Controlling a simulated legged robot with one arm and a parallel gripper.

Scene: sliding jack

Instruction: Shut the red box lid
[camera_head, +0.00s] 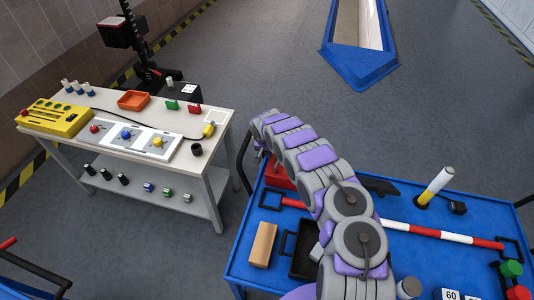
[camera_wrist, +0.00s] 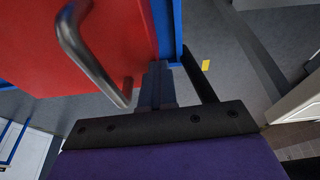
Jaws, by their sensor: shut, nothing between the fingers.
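The red box (camera_head: 277,176) sits at the far left corner of the blue cart, mostly hidden behind my arm. In the wrist view a large red panel (camera_wrist: 115,25), which looks like part of the red box, fills the upper left. A curved metal handle (camera_wrist: 85,50) stands out from it. How far the lid is open cannot be told. My gripper (camera_wrist: 158,88) is shut and empty, just below and right of the panel and right of the handle's end. Whether it touches the panel is unclear. In the head view my gripper is mostly hidden at the arm's far end.
The blue cart (camera_head: 240,262) also bears a tan block (camera_head: 263,244), a black tray (camera_head: 304,262), a red-white bar (camera_head: 425,231) and a yellow-white cylinder (camera_head: 436,184). A workbench (camera_head: 120,118) with panels stands left. Open floor lies between bench and cart.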

